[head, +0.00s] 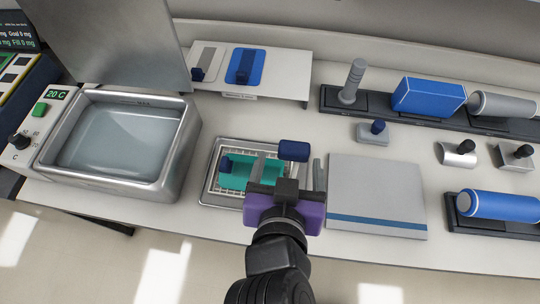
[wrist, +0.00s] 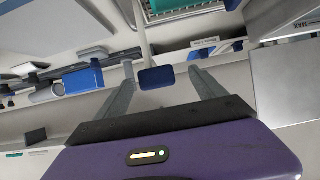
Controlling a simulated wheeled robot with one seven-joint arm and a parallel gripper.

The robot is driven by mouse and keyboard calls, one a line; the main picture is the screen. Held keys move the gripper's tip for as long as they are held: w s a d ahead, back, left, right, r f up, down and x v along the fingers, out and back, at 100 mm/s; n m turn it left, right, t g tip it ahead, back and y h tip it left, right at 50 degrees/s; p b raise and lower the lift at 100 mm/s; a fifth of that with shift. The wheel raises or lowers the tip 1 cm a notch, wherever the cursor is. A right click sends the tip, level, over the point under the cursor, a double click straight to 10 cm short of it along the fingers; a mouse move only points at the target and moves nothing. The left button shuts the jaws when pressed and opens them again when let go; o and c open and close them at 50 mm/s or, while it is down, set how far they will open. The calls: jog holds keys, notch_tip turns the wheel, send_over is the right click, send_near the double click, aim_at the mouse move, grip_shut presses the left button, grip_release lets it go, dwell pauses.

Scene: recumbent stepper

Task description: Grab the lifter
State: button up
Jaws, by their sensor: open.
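What looks like the lifter has a dark blue block-shaped grip (head: 293,150), standing just beyond my gripper at the rack's right side. In the wrist view, the blue grip (wrist: 156,78) appears between my two fingers, with clear gaps on both sides, and a pale stem (wrist: 143,35) runs from it. My gripper (head: 290,172), with a purple body, is open and holds nothing. I cannot tell how deep the grip sits between the fingers. A teal tray (head: 236,172) with a small blue knob lies in the wire rack (head: 211,188); my gripper partly hides both.
A metal water bath (head: 188,140) stands at left. A grey flat box (head: 375,190) with a blue stripe lies close on the right. Blue and grey cylinders and blocks stand further right. A raised white shelf (head: 290,70) is behind.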

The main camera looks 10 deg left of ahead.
jog(key=p+x, duration=0.1)
jog(key=x, duration=0.6)
jog(key=shift+w+d, duration=0.3)
jog(key=shift+w, duration=0.1)
grip_shut()
